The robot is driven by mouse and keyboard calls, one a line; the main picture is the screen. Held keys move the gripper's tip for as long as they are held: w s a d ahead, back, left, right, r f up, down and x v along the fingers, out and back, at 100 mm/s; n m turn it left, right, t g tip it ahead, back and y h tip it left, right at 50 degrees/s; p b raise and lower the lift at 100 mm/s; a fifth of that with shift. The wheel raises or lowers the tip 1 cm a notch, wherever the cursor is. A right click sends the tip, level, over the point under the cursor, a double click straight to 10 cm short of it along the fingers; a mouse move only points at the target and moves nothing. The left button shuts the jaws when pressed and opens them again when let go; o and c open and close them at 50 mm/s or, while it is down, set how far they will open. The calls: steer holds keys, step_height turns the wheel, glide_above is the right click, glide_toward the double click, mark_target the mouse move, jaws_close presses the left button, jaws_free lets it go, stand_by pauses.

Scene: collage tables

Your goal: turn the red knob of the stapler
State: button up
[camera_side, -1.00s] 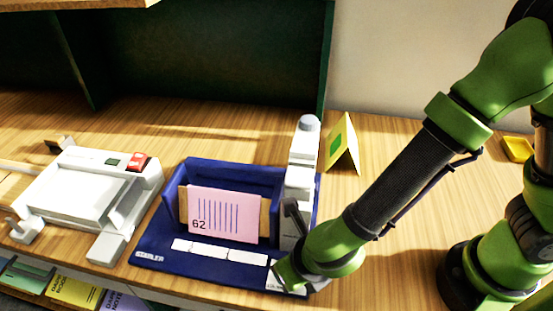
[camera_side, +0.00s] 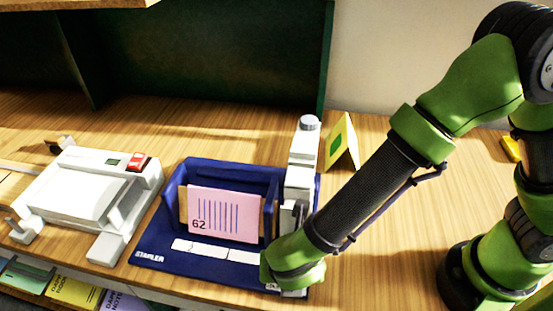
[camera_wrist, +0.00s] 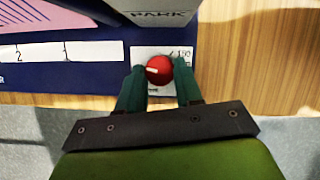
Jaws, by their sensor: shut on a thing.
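The stapler is a blue station (camera_side: 150,240) with a tall white unit (camera_side: 303,155) on its right side. A pink card marked 62 (camera_side: 225,215) stands in its tray in the side view. In the wrist view the red knob (camera_wrist: 159,69) sits on a white label plate (camera_wrist: 150,52) at the front right corner of the blue base. My gripper (camera_wrist: 159,82) has its two dark green fingers on either side of the knob, shut on it. In the side view my wrist hides the knob.
A white machine with a red switch (camera_side: 138,162) stands at the left. A yellow folded card with a green square (camera_side: 342,145) stands behind the arm. Numbered white strips (camera_wrist: 70,52) lie along the blue base. The table's front edge is close by.

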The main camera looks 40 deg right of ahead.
steer(key=m, duration=0.2)
steer(key=m+g+h, duration=0.1)
steer(key=m, duration=0.1)
steer(key=shift+w+a+m, duration=0.1)
steer(key=shift+a+m, duration=0.05)
steer(key=shift+m, duration=0.15)
steer(key=m+g, duration=0.1)
steer(key=m, duration=0.1)
steer(key=m+g+h, duration=0.1)
steer(key=m, duration=0.1)
steer(key=shift+w+m, duration=0.2)
steer(key=shift+m, duration=0.1)
steer(key=m+g, duration=0.1)
steer(key=m, duration=0.3)
steer(key=shift+w+m+g, duration=0.2)
steer(key=shift+m+g, duration=0.1)
steer(key=shift+g, duration=0.1)
steer(key=shift+w+m+g+y, duration=0.15)
steer(key=shift+m+g, duration=0.3)
steer(key=shift+m, duration=0.65)
steer(key=shift+s+m+g+y, duration=0.1)
steer(key=shift+m+g+y, duration=0.25)
steer(key=shift+m, duration=0.75)
steer(key=o, duration=1)
